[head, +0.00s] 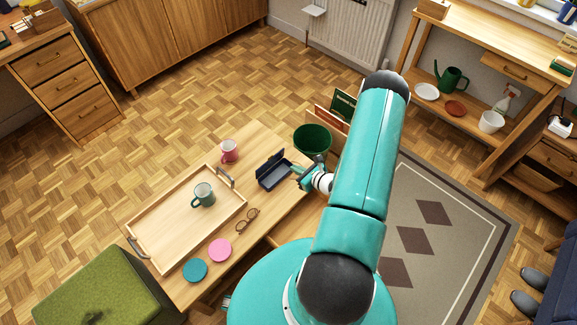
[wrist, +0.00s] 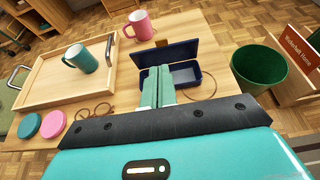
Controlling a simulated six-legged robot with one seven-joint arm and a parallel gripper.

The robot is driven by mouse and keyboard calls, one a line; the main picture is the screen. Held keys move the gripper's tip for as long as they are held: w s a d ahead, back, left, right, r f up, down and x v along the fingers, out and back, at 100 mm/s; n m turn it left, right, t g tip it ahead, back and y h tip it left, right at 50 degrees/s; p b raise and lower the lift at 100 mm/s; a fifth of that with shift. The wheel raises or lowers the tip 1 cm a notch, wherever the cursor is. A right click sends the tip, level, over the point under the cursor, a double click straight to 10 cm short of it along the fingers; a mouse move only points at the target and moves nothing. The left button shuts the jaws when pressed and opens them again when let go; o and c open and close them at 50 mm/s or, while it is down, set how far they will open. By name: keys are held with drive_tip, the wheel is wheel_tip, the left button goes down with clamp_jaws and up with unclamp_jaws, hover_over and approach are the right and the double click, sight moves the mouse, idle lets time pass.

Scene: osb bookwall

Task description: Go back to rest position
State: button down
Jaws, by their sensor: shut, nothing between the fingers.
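My gripper (wrist: 158,88) is shut and empty. In the wrist view its fingers overlap the near side of an open dark blue box (wrist: 185,72). In the head view my gripper (head: 300,176) is at the right side of that blue box (head: 272,172), above the low wooden table (head: 262,150). I cannot tell whether the fingers touch the box. My turquoise arm reaches over the table's right end and hides part of it.
A wooden tray (head: 150,213) holds a teal mug (head: 203,195). A pink mug (head: 229,151), glasses (head: 248,221), a pink coaster (head: 220,250) and a teal coaster (head: 195,269) are on the table. A green bin (head: 312,140) stands close beyond my gripper. Parquet floor is open at the back.

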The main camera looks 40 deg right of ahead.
drive_tip(key=shift+s+r, duration=0.15)
drive_tip(key=w+a+r+n+g+y, duration=0.2)
drive_tip(key=w+a+r+n+y, duration=0.15)
drive_tip(key=a+r+n, duration=0.55)
drive_tip(key=w+a+r+n+g+y, duration=0.3)
drive_tip(key=a+r+n+y, duration=0.1)
drive_tip(key=r, duration=1)
drive_tip(key=s+a+r+n+g, duration=0.5)
drive_tip(key=s+a+r+n, duration=0.1)
drive_tip(key=a+r+n, duration=0.4)
drive_tip(key=s+a+r+n+t+h, duration=0.2)
drive_tip(key=s+r+n+h, duration=0.7)
drive_tip(key=s+r, duration=0.5)
wheel_tip(320, 180, up, 3)
drive_tip(key=shift+a+r+n, duration=0.1)
drive_tip(key=shift+a+n, duration=0.6)
drive_tip(key=shift+n, duration=0.5)
